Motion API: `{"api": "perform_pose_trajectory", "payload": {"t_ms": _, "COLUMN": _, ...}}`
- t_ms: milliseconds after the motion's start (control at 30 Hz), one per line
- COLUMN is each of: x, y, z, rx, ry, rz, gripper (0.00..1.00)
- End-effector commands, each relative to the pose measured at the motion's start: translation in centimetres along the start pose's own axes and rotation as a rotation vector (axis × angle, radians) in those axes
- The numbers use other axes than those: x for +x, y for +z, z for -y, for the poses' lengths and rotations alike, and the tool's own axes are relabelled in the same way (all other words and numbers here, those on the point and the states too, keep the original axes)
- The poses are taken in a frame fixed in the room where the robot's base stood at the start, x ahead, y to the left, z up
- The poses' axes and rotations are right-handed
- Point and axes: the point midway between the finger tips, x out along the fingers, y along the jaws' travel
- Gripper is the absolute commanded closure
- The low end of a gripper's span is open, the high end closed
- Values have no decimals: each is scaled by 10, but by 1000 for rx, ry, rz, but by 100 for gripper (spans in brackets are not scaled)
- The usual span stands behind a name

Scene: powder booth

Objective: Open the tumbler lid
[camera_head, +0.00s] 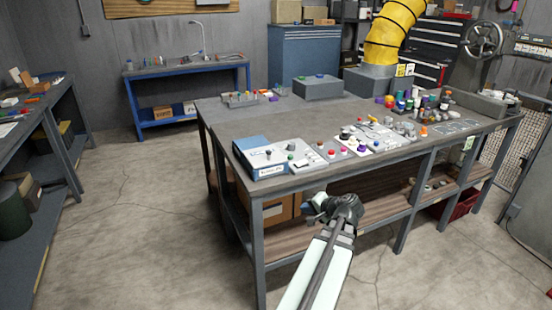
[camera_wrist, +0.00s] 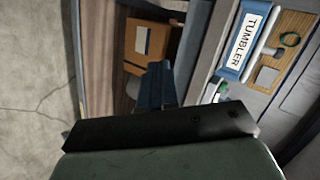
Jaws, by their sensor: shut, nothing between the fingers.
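A white label reading TUMBLER on a blue face (camera_wrist: 244,42) shows at the upper right of the wrist view, turned sideways. I cannot make out which part is the lid. My gripper (camera_head: 313,207) is in front of the bench, below its top and apart from the box. In the wrist view its fingers (camera_wrist: 160,84) are together and empty.
The grey bench top (camera_head: 240,121) holds panels with several coloured knobs along its front edge. A cardboard box (camera_head: 277,208) stands on the lower shelf (camera_head: 375,222). A yellow hose (camera_head: 393,30) rises at the back. The floor at left is open.

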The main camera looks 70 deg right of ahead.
Motion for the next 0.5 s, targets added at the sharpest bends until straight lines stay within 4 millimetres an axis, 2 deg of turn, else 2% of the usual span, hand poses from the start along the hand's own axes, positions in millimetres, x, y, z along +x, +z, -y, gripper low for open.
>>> {"api": "perform_pose_trajectory", "payload": {"t_ms": 33, "x": -3, "y": -6, "z": 18, "rx": 13, "ry": -64, "rz": -10, "gripper": 100}}
{"api": "perform_pose_trajectory", "payload": {"t_ms": 100, "x": -7, "y": -11, "z": 41, "rx": 43, "ry": -160, "rz": -21, "gripper": 100}}
{"api": "perform_pose_trajectory", "payload": {"t_ms": 200, "x": -11, "y": -16, "z": 66, "rx": 98, "ry": -295, "rz": -31, "gripper": 100}}
{"api": "perform_pose_trajectory", "payload": {"t_ms": 333, "x": -22, "y": -24, "z": 94, "rx": 160, "ry": -447, "rz": -42, "gripper": 100}}
{"api": "perform_pose_trajectory", "payload": {"t_ms": 500, "x": -33, "y": -30, "z": 113, "rx": 211, "ry": -565, "rz": -55, "gripper": 100}}
